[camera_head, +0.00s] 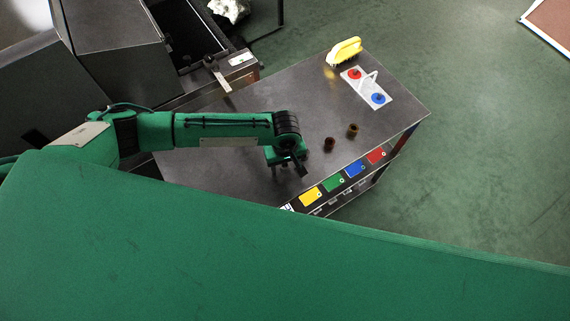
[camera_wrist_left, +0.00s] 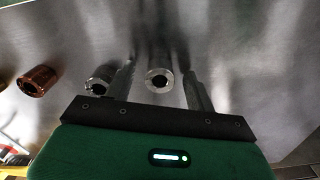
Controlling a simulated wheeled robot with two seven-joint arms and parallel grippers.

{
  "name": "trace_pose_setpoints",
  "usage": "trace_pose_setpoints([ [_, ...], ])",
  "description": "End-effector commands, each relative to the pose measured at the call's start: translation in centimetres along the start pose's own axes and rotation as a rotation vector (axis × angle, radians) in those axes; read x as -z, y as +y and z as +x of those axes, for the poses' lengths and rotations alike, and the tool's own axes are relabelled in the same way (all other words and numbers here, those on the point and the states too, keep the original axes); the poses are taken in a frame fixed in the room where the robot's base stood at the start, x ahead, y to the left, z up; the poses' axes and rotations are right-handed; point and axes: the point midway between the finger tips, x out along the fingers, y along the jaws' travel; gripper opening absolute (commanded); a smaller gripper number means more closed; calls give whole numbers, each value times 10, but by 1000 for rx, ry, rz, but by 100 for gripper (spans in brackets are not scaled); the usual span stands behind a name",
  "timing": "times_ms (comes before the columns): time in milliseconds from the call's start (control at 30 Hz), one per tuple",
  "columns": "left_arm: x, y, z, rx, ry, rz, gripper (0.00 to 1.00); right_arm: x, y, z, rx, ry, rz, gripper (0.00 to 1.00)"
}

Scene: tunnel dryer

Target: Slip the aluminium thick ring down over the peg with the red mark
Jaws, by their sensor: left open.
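A pale grey, thick-walled ring (camera_wrist_left: 159,80) lies between the fingers of my open left gripper (camera_wrist_left: 160,88) in the left wrist view; contact cannot be told. In the head view my left gripper (camera_head: 290,168) is over the near part of the metal table, and its arm hides that ring. A white plate (camera_head: 385,103) at the table's far end bears a red mark (camera_head: 354,74) and a blue mark (camera_head: 378,98). The pegs on it are too small to make out clearly. My right gripper is not in view.
A shiny grey ring (camera_wrist_left: 98,80) and a copper-coloured ring (camera_wrist_left: 38,80) stand left of the fingers. A yellow brush-like object (camera_head: 345,51) lies beside the plate. Coloured tags, including a green one (camera_head: 333,183), line the table's front edge.

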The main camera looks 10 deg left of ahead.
Motion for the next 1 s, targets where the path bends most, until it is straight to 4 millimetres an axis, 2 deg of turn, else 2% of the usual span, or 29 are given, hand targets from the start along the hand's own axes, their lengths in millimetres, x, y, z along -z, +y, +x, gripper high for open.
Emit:
trace_pose_setpoints([
  [133, 0, 0, 0, 0, 0, 0, 55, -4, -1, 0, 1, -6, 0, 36],
  [167, 0, 0, 0, 0, 0, 0, 51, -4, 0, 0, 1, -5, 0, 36],
  [300, 0, 0, 0, 0, 0, 0, 24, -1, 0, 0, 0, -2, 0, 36],
  [400, 0, 0, 0, 0, 0, 0, 7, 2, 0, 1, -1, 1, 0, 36],
  [767, 0, 0, -4, -1, 0, -1, 7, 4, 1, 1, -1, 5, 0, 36],
  [867, 0, 1, -12, -3, 0, -1, 7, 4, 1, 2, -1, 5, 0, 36],
  [1000, 1, 1, -35, -4, 1, 0, 7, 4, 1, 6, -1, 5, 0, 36],
])
